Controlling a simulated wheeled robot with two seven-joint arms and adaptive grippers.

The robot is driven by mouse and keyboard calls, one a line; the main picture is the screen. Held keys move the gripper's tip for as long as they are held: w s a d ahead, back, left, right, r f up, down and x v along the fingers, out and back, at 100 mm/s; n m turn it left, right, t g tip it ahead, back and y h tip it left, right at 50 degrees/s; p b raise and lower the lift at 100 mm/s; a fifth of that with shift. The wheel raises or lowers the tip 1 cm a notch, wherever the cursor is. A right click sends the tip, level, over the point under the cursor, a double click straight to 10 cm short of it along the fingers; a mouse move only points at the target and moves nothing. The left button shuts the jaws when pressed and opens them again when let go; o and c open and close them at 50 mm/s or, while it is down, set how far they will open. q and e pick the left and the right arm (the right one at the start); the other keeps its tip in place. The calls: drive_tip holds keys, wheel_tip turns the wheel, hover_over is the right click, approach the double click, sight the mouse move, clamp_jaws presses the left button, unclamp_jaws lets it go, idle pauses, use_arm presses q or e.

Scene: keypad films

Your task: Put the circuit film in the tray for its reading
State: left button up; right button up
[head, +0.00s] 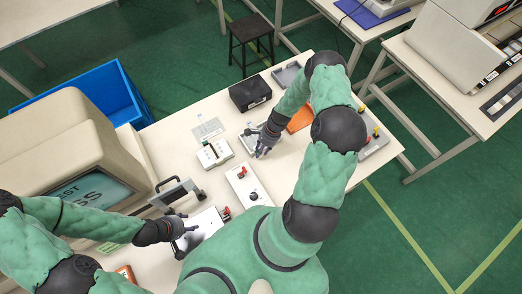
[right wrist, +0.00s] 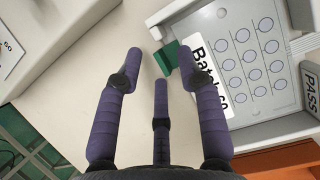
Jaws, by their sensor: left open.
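The circuit film (right wrist: 247,60), a clear sheet with rows of circles, a "Batch 60" label and a green tab (right wrist: 170,58), lies in a grey tray (right wrist: 265,134) marked PASS in the right wrist view. The tab sticks out over the tray's edge. My right gripper (right wrist: 163,60) has its fingers spread around the tab, with gaps visible; in the head view it (head: 264,145) is at the tray's (head: 246,133) near side. My left gripper (head: 183,234) is open over a white plate (head: 208,222). The monitor screen (head: 90,195) shows "TEST" and a word ending in "SS".
A second grey tray (head: 287,74) stands at the table's far end beside a black box (head: 250,92). A white device (head: 215,153), a lever fixture (head: 247,185) and a pale printed sheet (head: 207,128) stand mid-table. An orange item (head: 300,118) lies beside the PASS tray.

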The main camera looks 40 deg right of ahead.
drive_tip(key=v, duration=1.1)
drive_tip(key=shift+r, duration=0.2)
drive_tip(key=shift+d, duration=0.1)
